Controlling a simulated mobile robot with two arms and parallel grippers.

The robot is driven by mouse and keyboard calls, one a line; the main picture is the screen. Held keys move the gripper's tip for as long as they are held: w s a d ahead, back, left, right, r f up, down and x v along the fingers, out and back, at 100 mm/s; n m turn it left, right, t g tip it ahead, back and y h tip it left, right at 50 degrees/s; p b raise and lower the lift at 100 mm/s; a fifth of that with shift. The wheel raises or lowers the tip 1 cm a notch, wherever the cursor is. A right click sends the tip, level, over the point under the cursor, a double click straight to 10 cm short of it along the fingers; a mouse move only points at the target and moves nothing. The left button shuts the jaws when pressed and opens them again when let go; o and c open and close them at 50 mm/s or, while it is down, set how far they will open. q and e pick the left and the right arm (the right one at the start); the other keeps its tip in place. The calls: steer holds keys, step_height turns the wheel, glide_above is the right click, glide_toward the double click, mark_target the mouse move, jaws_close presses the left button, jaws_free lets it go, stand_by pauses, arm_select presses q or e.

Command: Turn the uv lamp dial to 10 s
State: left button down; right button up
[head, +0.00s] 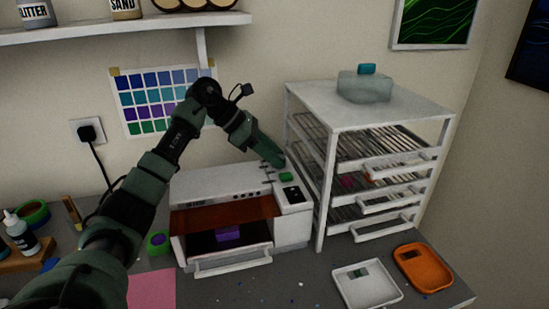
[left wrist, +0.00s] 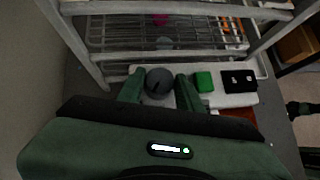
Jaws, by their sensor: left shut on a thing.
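The white UV lamp (head: 220,185) stands on the grey bench, with an orange-brown shield over its open front and a purple piece (head: 228,233) inside. My left gripper (head: 277,160) reaches down onto the lamp's top right rear. In the left wrist view its fingers (left wrist: 159,92) stand on both sides of the dark round dial (left wrist: 158,79) and are shut on it. In the head view the gripper hides the dial. A green button (head: 287,177) and a black display (head: 292,194) are beside it; the display's reading is too small to tell. My right gripper is not in view.
A white drying rack (head: 320,190) stands close to the lamp's right side, with a translucent container (head: 365,88) on top. A white tray (head: 367,284) and an orange tray (head: 423,268) lie at front right. A pink sheet (head: 152,290) and a bottle (head: 21,232) are at left.

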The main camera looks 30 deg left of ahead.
arm_select(q)
steer(key=n, duration=0.1)
steer(key=n+t+y+b, duration=0.1)
steer(key=shift+s+d+f+n+t, duration=0.1)
steer(key=shift+s+f+n+t, duration=0.05)
steer(key=shift+n+t, duration=0.15)
steer(key=n+y, duration=0.1)
steer(key=n+t+y+b, duration=0.1)
steer(key=n, duration=0.1)
steer(key=shift+d+n+t+y, duration=0.2)
steer(key=shift+n+t+y, duration=0.1)
steer(key=shift+y, duration=0.1)
steer(key=n+y, duration=0.1)
steer(key=n+y+b, duration=0.1)
steer(key=n, duration=0.1)
steer(key=n+y, duration=0.2)
steer(key=shift+d+t+b, duration=0.3)
steer(key=n+g+y+b, duration=0.1)
steer(key=n+y, duration=0.2)
steer(key=n, duration=0.1)
steer(key=shift+d, duration=0.15)
steer(key=shift+n+y, duration=0.3)
steer(key=shift+n, duration=0.2)
steer(key=c, duration=0.9)
jaws_free()
steer(key=shift+c, duration=0.2)
